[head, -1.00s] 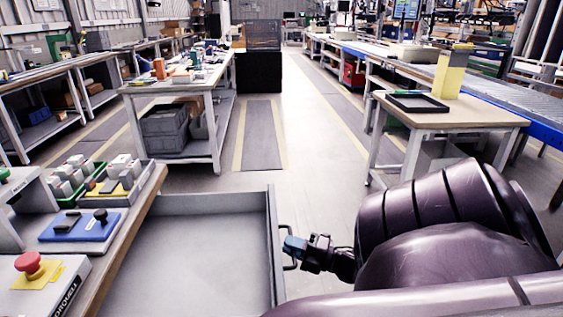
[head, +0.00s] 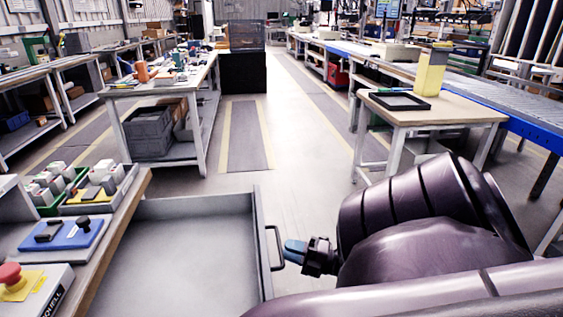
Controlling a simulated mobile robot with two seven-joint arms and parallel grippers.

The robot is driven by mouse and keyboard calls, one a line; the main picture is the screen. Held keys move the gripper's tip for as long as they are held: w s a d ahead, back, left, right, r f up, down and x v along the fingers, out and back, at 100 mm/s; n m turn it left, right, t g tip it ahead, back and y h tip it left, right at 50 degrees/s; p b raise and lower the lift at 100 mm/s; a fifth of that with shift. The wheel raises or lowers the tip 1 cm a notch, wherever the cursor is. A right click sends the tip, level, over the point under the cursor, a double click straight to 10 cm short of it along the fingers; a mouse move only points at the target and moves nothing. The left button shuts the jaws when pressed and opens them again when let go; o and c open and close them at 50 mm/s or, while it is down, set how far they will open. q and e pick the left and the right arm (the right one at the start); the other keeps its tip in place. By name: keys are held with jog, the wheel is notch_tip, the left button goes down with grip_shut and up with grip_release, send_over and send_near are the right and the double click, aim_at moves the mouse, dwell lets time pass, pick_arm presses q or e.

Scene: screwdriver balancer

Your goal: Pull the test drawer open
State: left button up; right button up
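The test drawer (head: 190,240) is a grey, empty tray standing pulled out to the right of the workbench at left. Its dark bar handle (head: 281,250) is on the right side, on the drawer's front panel (head: 262,245). My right gripper (head: 288,252), with blue fingertips, is just right of the handle. The fingertips are at the handle's outer bar and no longer overlap it clearly; I cannot tell if they touch. The gap between the fingers is too small to make out. My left gripper is not in view.
A table (head: 440,112) stands at right behind my arm. The floor beyond the drawer is clear.

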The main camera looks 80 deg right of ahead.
jog(key=s+f, duration=0.1)
jog(key=s, duration=0.6)
jog(key=shift+f, duration=0.1)
dwell(0.4)
